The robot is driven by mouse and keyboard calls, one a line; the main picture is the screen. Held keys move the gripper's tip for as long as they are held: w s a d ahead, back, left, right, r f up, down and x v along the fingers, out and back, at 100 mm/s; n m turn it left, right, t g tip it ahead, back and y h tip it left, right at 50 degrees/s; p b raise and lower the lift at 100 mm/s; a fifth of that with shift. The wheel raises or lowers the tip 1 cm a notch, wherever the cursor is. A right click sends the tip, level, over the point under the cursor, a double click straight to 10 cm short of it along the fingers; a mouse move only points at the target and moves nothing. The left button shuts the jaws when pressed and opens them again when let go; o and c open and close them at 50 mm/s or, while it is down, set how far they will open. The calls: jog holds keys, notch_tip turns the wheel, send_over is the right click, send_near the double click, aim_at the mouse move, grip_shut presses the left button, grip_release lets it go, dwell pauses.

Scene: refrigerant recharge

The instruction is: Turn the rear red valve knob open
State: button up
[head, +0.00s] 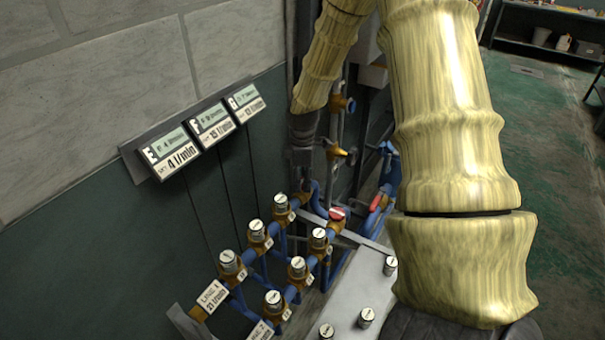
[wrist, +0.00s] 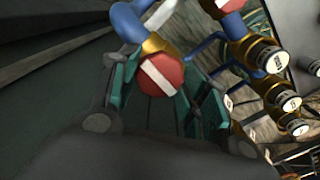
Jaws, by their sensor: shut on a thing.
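The rear red valve knob (wrist: 160,75) is round with a white stripe and shows in the wrist view between the teal fingers of my gripper (wrist: 163,88). The stripe slants from upper left to lower right there. My gripper is shut on this knob. In the head view my gripper (head: 302,182) points down at the back end of the blue pipe rows and hides the knob. A second red knob with a white mark (head: 338,214) stands to the right and nearer in the head view. It is partly cut off at the top of the wrist view (wrist: 230,4).
Several silver-capped brass valves (head: 258,231) on blue pipes stand in rows before the gripper. Three flow displays (head: 208,130) hang on the wall to the left. A red-handled fitting (head: 376,203) and vertical pipes are close on the right. Green floor (head: 530,130) is open farther right.

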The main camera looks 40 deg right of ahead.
jog(key=shift+d+n, duration=0.1)
jog(key=shift+n, duration=0.4)
jog(key=o, duration=1)
notch_tip(320, 180, up, 12)
jog(key=shift+f, duration=0.1)
dwell(0.8)
